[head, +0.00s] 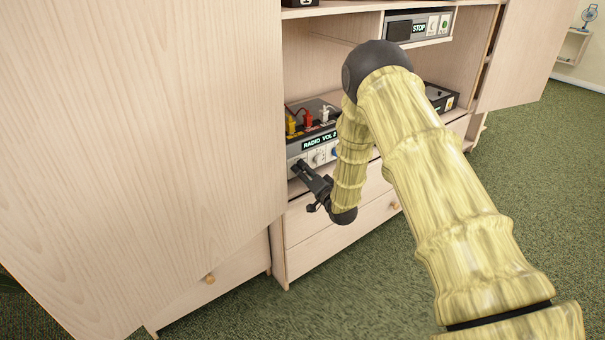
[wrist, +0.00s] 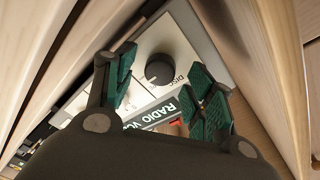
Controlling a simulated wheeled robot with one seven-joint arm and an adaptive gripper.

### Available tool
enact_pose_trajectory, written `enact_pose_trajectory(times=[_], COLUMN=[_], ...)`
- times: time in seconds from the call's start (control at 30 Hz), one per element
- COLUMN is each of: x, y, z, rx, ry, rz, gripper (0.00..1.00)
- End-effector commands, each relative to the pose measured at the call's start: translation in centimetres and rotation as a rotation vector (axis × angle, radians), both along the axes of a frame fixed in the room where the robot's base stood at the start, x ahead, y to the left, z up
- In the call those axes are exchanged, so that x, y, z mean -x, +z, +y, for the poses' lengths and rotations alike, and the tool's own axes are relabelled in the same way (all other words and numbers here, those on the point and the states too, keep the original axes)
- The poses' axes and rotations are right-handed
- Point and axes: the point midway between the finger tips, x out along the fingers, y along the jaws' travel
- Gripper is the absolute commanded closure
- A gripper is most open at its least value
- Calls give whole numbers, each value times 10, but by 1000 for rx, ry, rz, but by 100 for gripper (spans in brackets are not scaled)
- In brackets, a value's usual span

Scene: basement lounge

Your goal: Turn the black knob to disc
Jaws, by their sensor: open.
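The black knob (wrist: 159,69) is a round dial on the pale front panel of a radio unit (wrist: 187,40). The word DISC is printed beside it, partly hidden by a finger. The knob shows between and beyond my gripper's fingers (wrist: 163,90) in the wrist view; I see no contact. My gripper is open, with green pads on its fingers. In the head view my gripper (head: 303,168) is at the left end of the radio unit (head: 314,151), whose display reads RADIO VOL and is partly cut off by my arm. The knob is hidden there.
The radio sits on a shelf of a pale wood cabinet. A large door panel (head: 140,130) stands close on the left. Red and yellow plugs (head: 291,123) rise from the radio's top. Drawers (head: 330,230) lie below. Another device reading STOP (head: 419,28) is on the upper shelf.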

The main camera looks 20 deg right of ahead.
Motion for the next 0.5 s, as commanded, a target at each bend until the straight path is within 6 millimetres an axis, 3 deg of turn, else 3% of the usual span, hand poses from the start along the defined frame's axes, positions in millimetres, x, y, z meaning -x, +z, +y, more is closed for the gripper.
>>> enact_pose_trajectory(times=[0.43,0.5], x=[-9,-9], y=[0,0], z=[2,2], rx=[-1,-1], ry=[0,0], rz=[0,0], gripper=[46,57])
